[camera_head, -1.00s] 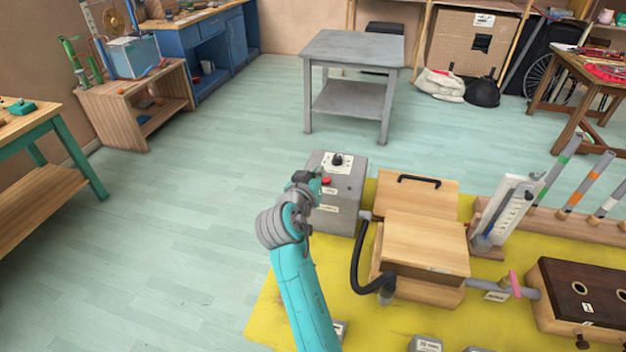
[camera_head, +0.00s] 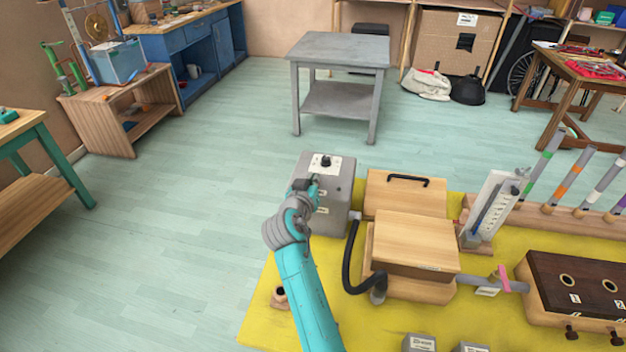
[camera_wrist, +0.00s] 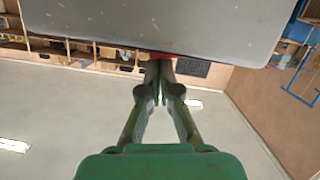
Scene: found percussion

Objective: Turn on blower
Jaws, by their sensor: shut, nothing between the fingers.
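The grey box with a hose (camera_head: 340,196), which looks like the blower, stands on the left part of the yellow mat. A black knob (camera_head: 326,161) sits on a white plate on its top. My gripper (camera_head: 315,183) is at the box's near face, with its fingers shut and empty. It hides the red button in the head view. In the wrist view the fingertips (camera_wrist: 160,62) meet a sliver of red (camera_wrist: 160,56) at the edge of the grey box (camera_wrist: 150,25). I cannot tell whether the button is pressed in.
A black hose (camera_head: 349,265) runs beside the wooden boxes (camera_head: 405,235) right of the grey box. A white gauge board (camera_head: 493,207) and upright pipes stand farther right. The yellow mat (camera_head: 400,318) has small grey boxes in front.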

